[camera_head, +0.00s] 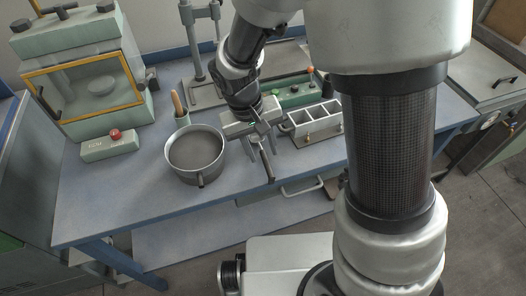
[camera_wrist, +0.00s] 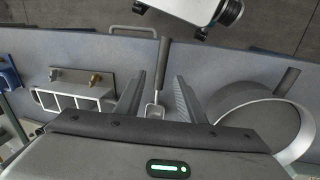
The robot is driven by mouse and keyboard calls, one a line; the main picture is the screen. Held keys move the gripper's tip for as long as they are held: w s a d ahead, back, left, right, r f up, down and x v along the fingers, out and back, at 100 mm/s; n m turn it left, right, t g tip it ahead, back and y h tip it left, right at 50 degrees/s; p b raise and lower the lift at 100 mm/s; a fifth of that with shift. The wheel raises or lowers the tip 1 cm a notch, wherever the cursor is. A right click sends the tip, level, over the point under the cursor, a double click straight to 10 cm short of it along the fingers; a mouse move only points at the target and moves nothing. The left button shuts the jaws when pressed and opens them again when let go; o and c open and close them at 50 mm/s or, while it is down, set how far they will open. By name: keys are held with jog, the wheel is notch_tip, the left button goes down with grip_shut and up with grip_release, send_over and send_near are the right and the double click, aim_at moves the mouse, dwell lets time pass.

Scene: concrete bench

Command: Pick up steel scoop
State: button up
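The steel scoop (camera_wrist: 154,109) shows in the wrist view between my two fingers. Its dark handle points up the picture, toward the bench's front edge, and part of its bowl end is hidden by my gripper body. In the head view the scoop (camera_head: 268,168) is a small shape on the bench, partly covered by my gripper. My gripper (camera_wrist: 160,82) is open, with one finger on each side of the scoop and visible gaps between. In the head view my gripper (camera_head: 265,153) points down over the bench, right of the pot. I cannot tell its exact height.
A large grey pot (camera_head: 196,152) stands close on the left. A white compartment rack (camera_head: 314,122) with brass fittings stands close on the right. A wooden-handled tool (camera_head: 179,107) stands behind the pot. A box with a red button (camera_head: 110,145) sits farther left. The bench's front left is clear.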

aim_at(264, 157)
jog(key=f, duration=0.2)
jog(key=shift+w+d+f, duration=0.1)
jog(key=shift+d+f, duration=0.15)
jog(key=shift+f, duration=0.1)
grip_shut()
notch_tip(264, 157, up, 10)
jog(key=p, duration=0.2)
